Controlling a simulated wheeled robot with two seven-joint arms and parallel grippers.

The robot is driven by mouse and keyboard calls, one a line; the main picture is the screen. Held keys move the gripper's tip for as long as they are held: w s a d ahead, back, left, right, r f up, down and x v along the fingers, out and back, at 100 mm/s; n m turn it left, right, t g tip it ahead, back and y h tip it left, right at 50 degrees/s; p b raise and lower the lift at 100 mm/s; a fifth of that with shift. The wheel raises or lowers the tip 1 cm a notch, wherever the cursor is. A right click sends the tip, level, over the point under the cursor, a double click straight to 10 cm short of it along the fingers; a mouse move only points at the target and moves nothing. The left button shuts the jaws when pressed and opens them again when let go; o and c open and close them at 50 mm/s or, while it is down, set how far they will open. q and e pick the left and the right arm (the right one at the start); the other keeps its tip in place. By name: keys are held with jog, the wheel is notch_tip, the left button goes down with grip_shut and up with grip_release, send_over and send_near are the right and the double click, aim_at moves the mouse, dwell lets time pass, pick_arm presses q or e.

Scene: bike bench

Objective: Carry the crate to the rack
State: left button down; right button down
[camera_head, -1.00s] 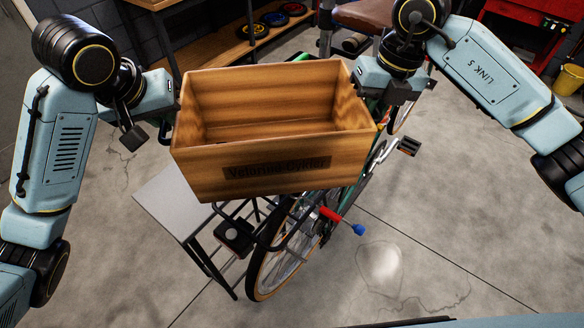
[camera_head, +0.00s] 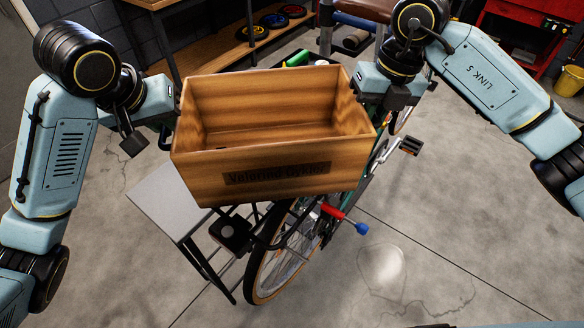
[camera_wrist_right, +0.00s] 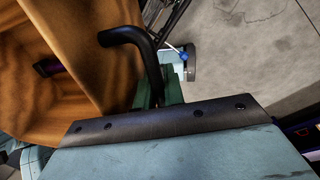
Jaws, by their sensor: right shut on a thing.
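The wooden crate (camera_head: 280,178), open-topped and looking empty, is held up in the middle of the head view, its lettered side facing me. It also fills the left of the right wrist view (camera_wrist_right: 55,80). My right gripper (camera_head: 362,98) is shut on the crate's black bent handle (camera_wrist_right: 130,38) at its right end. My left gripper (camera_head: 166,136) is at the crate's left end; its fingertips are partly hidden, so its grip is unclear. The bike's black rack (camera_head: 262,241) shows partly below the crate, above the wheel (camera_head: 262,280); the crate hides most of it.
A grey-topped stand (camera_head: 165,205) is left of the wheel. A red-and-blue part (camera_head: 345,220) and a pedal (camera_head: 411,146) stick out at the right. A wooden shelf (camera_head: 215,50) and a red cabinet (camera_head: 510,25) are behind. The floor at front right is clear.

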pick_arm(q)
jog(key=shift+f+b, duration=0.6)
jog(key=shift+f, duration=0.05)
pick_arm(e)
jog(key=shift+f, duration=0.65)
pick_arm(q)
jog(key=c, duration=1.9)
grip_release()
jog(key=shift+f, duration=0.15)
jog(key=shift+c, duration=0.2)
pick_arm(e)
jog(key=c, duration=1.9)
grip_release()
jog(key=shift+f, duration=0.15)
jog(key=shift+c, duration=0.2)
pick_arm(q)
jog(key=o, duration=0.4)
pick_arm(e)
jog(key=o, duration=0.4)
pick_arm(q)
jog(key=shift+o, duration=0.2)
pick_arm(e)
jog(key=shift+o, duration=0.2)
